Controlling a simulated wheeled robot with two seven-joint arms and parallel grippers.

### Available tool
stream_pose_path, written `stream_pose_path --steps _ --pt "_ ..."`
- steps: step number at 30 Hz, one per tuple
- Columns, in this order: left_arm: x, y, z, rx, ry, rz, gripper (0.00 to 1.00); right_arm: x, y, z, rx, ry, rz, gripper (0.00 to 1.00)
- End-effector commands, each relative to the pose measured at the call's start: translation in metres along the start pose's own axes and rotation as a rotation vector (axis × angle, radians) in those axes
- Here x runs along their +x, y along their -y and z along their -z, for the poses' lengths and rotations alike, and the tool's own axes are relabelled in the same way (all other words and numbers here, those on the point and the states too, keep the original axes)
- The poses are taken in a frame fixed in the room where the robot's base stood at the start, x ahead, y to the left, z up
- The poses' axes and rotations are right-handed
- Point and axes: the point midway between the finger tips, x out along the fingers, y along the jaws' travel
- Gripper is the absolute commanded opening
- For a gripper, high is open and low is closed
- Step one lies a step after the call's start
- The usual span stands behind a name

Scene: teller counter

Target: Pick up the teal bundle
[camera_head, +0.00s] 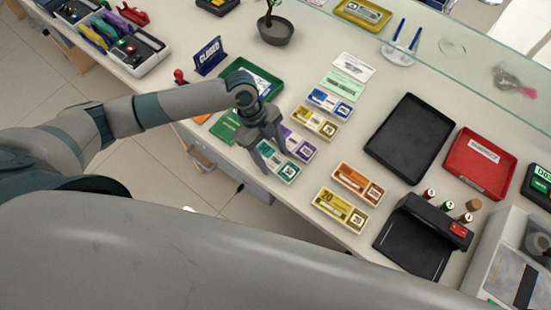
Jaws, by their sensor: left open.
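The teal bundle (287,172) lies on the counter near its front edge, in a pale tray. It is the front one of a row of bundles. My left gripper (264,160) is open and points down above the left end of the teal bundle. Its fingers hide part of that bundle, and I cannot tell whether they touch it. My right gripper is not in view.
Purple (299,146), yellow (316,122) and blue (330,103) bundles lie close behind. An orange bundle (358,184) and another yellow bundle (341,209) lie to the right. A black tray (410,138), a red tray (479,164) and a green tray (262,77) stand around.

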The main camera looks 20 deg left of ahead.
Motion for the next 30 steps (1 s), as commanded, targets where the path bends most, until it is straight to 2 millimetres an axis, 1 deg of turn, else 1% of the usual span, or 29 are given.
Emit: stream_pose_path --steps 13,14,15,17,18,26,30 --pt "0.0005 0.0001 -0.0004 0.0 0.0 0.0 0.56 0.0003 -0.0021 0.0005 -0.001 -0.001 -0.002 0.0" --pt "0.0005 0.0001 -0.0004 -0.001 0.0 0.0 0.51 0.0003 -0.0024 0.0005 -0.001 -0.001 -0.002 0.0" --pt "0.0004 0.0001 -0.0004 -0.001 0.0 0.0 0.42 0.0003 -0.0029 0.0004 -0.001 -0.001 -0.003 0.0" --pt "0.0004 0.0001 -0.0005 -0.001 0.0 0.0 0.28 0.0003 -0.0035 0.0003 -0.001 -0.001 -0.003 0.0" --pt "0.0004 0.0001 -0.0004 -0.001 0.0 0.0 0.23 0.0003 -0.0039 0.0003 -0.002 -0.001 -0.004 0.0" --pt "0.0 0.0003 -0.0003 0.0 0.0 0.001 0.22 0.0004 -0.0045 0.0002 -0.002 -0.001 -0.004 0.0" --pt "-0.0035 0.0008 0.0009 -0.001 0.0 0.002 0.22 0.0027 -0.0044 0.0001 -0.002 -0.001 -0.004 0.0"
